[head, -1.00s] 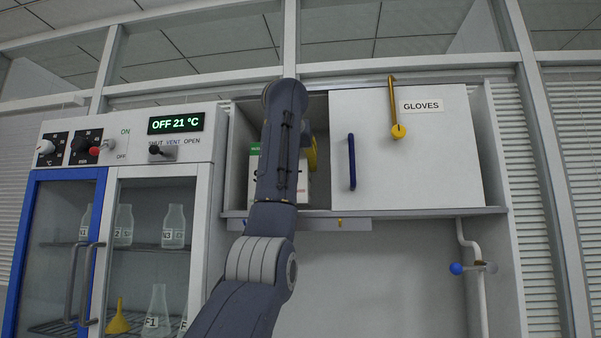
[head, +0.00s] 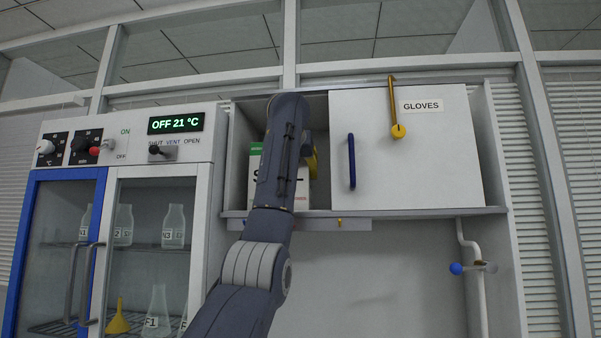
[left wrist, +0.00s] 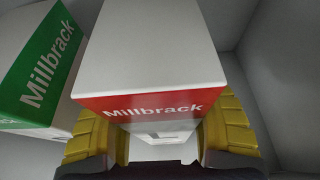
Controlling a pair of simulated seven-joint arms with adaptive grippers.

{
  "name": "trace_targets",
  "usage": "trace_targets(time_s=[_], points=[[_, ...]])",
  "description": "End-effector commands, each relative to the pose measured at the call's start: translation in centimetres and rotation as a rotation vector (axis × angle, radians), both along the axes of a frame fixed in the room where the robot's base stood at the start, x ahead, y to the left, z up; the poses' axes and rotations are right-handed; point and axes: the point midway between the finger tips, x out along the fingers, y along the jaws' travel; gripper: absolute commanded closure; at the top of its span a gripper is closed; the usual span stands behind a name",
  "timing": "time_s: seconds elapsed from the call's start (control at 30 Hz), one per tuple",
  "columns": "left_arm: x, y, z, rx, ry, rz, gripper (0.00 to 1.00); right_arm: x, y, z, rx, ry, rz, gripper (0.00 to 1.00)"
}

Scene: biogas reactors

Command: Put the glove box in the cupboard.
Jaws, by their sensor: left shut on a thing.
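The glove box (left wrist: 150,50), white with a red band lettered "Millbrack", is between the yellow fingers of my left gripper (left wrist: 160,132), which is shut on it. In the head view, my left arm reaches into the open left part of the cupboard (head: 240,180), and a yellow finger (head: 312,163) shows beside the arm. My arm hides most of what is in there. The cupboard's right part is covered by a white door (head: 430,160) labelled "GLOVES", with a blue handle (head: 351,162). My right gripper is not in view.
A second white box with a green band (left wrist: 45,75) stands left of the held box, close beside it. A grey cupboard wall (left wrist: 285,80) is on the right. A yellow lever (head: 393,105) hangs over the door. A glass-fronted cabinet (head: 205,200) stands left.

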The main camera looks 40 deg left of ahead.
Motion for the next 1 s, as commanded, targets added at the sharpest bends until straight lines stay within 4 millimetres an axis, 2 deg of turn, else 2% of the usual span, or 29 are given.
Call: trace_targets(time_s=[0.33, 0.37, 0.5, 0.87, 1.0], points=[[0.0, -0.1, -0.3, 0.002, -0.001, -0.001, 0.96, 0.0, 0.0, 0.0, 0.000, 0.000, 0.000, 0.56], [0.0, 0.0, -0.3, 0.001, 0.001, 0.000, 0.44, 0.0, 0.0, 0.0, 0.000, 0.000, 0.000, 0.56], [0.0, 0.0, -0.3, 0.001, 0.001, 0.000, 0.28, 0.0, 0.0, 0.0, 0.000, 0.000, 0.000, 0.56], [0.0, 0.0, 0.0, 0.000, 0.000, 0.000, 0.27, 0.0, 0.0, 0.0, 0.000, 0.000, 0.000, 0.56], [-1.1, -1.0, 0.7, 0.002, -0.002, -0.004, 0.27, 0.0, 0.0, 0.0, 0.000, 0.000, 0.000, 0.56]])
